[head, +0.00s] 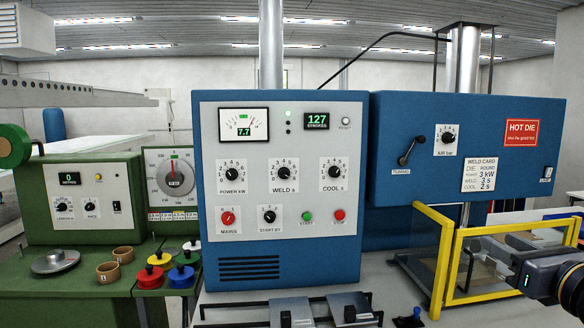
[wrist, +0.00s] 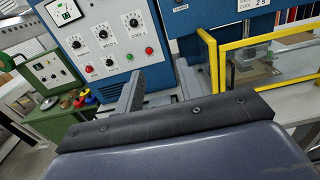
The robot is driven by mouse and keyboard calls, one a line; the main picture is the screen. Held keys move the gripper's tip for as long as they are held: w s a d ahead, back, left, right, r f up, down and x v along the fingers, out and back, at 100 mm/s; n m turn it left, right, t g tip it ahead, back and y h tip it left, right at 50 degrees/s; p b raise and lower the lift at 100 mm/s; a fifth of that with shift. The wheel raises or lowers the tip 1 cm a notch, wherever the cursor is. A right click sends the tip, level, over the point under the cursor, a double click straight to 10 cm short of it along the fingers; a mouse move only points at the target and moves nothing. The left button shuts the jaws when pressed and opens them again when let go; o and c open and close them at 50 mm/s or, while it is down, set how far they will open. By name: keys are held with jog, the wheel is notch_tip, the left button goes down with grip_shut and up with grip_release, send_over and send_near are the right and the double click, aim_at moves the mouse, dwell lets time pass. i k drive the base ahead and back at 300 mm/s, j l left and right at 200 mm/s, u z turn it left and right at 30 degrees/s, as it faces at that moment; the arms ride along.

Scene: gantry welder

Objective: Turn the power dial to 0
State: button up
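The power dial (head: 231,174) is a black knob labelled POWER kW, at the left of the upper knob row on the white panel of the blue cabinet. Its exact setting is too small to read. It also shows in the wrist view (wrist: 77,44) at the upper left. The display above reads 7.7 (head: 243,132). My gripper (wrist: 159,68) has its two grey fingers apart with nothing between them. It is well away from the dial, which lies beyond it to the left.
The weld (head: 284,174) and cool (head: 333,173) knobs stand right of the power dial. Below are the red mains knob (head: 228,217), start-by knob (head: 269,215), green start button (head: 307,216) and red stop button (head: 339,215). A yellow guard frame (head: 447,262) stands at right.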

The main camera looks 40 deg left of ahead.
aim_at(231, 174)
jog(key=j, duration=1.1)
jog(key=k+j, duration=0.15)
jog(key=j, duration=2.1)
jog(key=k, duration=0.05)
